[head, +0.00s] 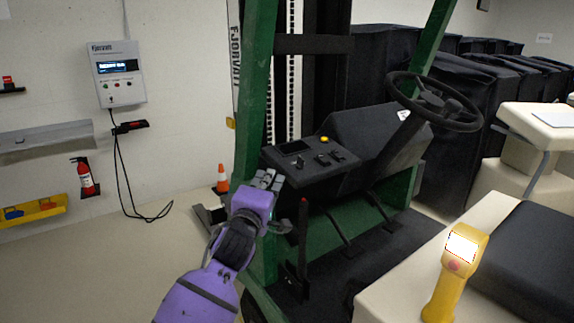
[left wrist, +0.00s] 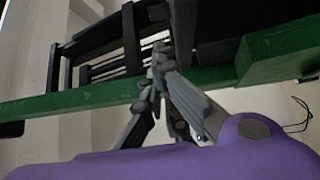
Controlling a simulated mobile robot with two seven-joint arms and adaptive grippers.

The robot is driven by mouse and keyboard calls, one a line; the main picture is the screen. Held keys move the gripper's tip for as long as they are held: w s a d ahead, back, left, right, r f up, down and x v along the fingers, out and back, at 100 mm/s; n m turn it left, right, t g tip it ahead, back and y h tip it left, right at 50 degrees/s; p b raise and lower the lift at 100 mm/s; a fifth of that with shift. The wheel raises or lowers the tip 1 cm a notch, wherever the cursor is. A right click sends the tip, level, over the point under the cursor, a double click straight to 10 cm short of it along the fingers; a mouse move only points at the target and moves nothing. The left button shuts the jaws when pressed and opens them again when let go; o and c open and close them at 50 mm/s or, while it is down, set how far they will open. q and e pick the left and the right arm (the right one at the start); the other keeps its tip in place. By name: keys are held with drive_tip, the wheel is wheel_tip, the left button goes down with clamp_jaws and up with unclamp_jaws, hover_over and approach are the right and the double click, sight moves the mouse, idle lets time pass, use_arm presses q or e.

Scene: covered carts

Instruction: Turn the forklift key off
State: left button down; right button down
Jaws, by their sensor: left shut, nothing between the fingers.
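The forklift (head: 262,110) has green posts and a dark dashboard panel (head: 300,163). The panel carries a small screen, a yellow button (head: 324,139) and small dark controls (head: 322,160). I cannot tell which of these is the key or how it is turned. My left gripper (head: 268,179) is shut and empty, at the panel's left end and apart from the dark controls. In the left wrist view the closed fingers (left wrist: 160,62) show before a green beam (left wrist: 80,98); the panel is not clear there. My right gripper is not in view.
A steering wheel (head: 435,103) stands right of the panel. A dark lever (head: 303,235) rises below it. A yellow handheld device (head: 457,265) stands on the cream body at the right. A charger box (head: 117,75), fire extinguisher (head: 85,177) and orange cone (head: 222,180) are at the left.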

sight(301, 161)
use_arm(q)
drive_tip(key=w+d, duration=0.1)
drive_tip(key=w, duration=0.1)
drive_tip(key=w+d, duration=0.1)
drive_tip(key=w, duration=0.1)
drive_tip(key=w+d, duration=0.1)
drive_tip(key=w, duration=0.1)
drive_tip(key=shift+w+d+r, duration=0.2)
drive_tip(key=shift+w+r, duration=0.1)
drive_tip(key=shift+w, duration=0.05)
drive_tip(key=shift+w+d, duration=0.15)
drive_tip(key=shift+d, duration=0.2)
drive_tip(key=shift+w+d, duration=0.1)
drive_tip(key=shift+d, duration=0.1)
